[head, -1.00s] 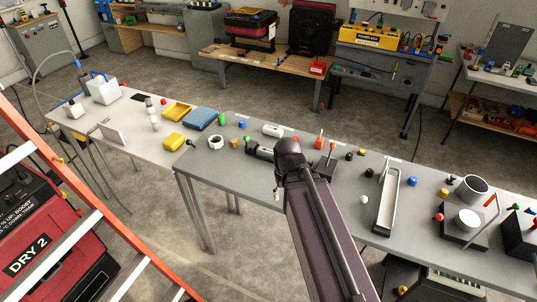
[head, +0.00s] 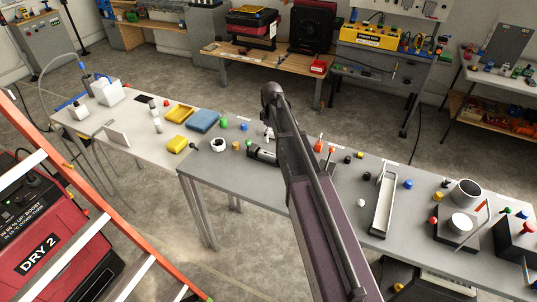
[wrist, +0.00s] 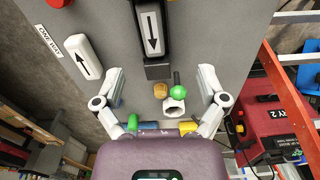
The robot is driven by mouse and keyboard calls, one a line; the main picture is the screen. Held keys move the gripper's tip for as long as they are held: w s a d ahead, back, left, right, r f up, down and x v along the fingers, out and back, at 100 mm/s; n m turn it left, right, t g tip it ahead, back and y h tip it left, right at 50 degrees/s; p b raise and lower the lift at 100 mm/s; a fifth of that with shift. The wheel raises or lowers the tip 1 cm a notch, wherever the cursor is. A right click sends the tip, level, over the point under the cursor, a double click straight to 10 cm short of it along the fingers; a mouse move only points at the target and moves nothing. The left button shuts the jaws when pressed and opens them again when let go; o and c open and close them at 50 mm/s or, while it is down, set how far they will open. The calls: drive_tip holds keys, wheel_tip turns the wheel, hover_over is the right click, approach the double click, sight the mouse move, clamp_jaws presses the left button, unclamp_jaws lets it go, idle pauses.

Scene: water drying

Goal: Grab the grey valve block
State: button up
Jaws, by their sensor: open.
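Two arrow-marked blocks lie on the grey table in the wrist view. One has a pale grey face and dark ends (wrist: 152,33), its arrow pointing down the picture. The other is a whitish block (wrist: 83,57) beside the "ONE WAY" label. I cannot tell for sure which is the grey valve block. My gripper (wrist: 162,86) is open and empty. The dark-ended block lies ahead of the gap between its fingers, apart from them; the whitish one is ahead and left.
Near the gap are a white ring (wrist: 174,106), a green knob (wrist: 177,79) and a brown cap (wrist: 160,90). Yellow and blue trays (head: 203,120) sit on the left table. A long white tray (head: 383,203) lies right of my arm. An orange ladder (head: 100,220) stands front left.

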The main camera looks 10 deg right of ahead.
sight(270, 154)
drive_tip(key=shift+w+r+n, duration=0.2)
drive_tip(key=shift+w+n, duration=0.2)
drive_tip(key=shift+w, duration=0.6)
drive_tip(key=shift+f, duration=0.1)
wheel_tip(270, 154, down, 8)
drive_tip(key=b, duration=0.8)
drive_tip(key=shift+f, duration=0.2)
drive_tip(key=shift+f+b, duration=0.15)
drive_tip(key=shift+b, duration=0.2)
drive_tip(key=shift+f+b, duration=2.45)
drive_tip(key=shift+b, duration=0.05)
drive_tip(key=c, duration=1.3)
